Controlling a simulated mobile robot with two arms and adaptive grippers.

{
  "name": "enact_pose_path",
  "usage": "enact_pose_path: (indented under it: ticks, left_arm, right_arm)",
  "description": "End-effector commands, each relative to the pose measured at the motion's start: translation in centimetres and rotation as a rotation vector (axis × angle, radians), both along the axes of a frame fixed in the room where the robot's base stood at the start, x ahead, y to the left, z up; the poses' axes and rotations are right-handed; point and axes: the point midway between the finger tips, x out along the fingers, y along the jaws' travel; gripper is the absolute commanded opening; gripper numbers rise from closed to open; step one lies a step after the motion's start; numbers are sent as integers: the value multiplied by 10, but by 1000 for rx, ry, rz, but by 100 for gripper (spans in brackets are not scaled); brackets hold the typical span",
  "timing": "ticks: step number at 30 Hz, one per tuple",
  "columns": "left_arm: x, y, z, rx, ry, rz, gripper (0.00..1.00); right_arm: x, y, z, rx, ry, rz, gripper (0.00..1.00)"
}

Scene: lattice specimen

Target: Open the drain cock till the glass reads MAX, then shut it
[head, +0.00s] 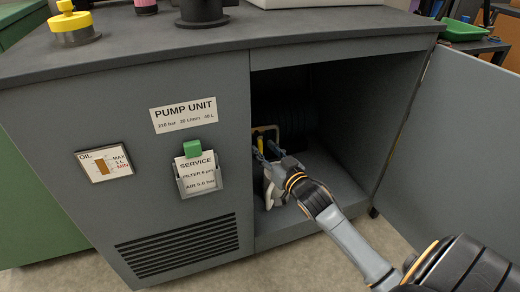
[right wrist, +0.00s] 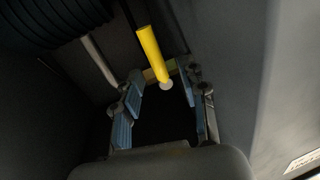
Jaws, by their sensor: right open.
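The drain cock shows as a yellow lever (head: 261,143) inside the open cabinet, at its left side. In the right wrist view the yellow lever (right wrist: 152,53) slants, with a small white round part at its lower end. My right gripper (head: 266,152) reaches into the cabinet close to the lever. In the right wrist view its blue-grey fingers (right wrist: 163,88) are apart, with the lever's lower end between or just beyond their tips; contact cannot be told. The oil glass (head: 101,167) on the front panel holds a brown column beside MAX and MIN marks; its exact level is too small to read. My left gripper is out of view.
The cabinet door (head: 450,140) stands open at the right. A dark ribbed hose (right wrist: 55,20) hangs near the gripper. A service card holder (head: 200,178) sticks out left of the opening.

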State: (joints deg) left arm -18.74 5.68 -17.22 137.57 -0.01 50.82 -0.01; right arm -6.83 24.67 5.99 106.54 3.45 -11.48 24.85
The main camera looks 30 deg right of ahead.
Motion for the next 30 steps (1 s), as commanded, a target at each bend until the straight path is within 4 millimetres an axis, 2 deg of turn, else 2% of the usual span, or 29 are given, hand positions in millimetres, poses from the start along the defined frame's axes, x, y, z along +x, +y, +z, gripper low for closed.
enact_pose_path:
  ticks: [3, 7, 19, 20, 25, 26, 30]
  left_arm:
    - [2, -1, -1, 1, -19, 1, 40]
    - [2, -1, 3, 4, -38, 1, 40]
    - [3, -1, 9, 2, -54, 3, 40]
    - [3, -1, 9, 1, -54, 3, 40]
    - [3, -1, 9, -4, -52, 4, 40]
    - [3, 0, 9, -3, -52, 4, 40]
    - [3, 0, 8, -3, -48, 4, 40]
  right_arm:
    - [17, -1, -2, -1, -2, 0, 42]
    - [29, -2, -1, 0, -1, 0, 42]
    - [35, -2, 0, 0, 0, 0, 42]
    - [35, -2, 0, 0, 0, 0, 38]
    - [35, -2, 0, 0, 0, 0, 4]
    - [35, -2, 0, 0, 0, 0, 0]
    - [35, -2, 0, 0, 0, 0, 0]
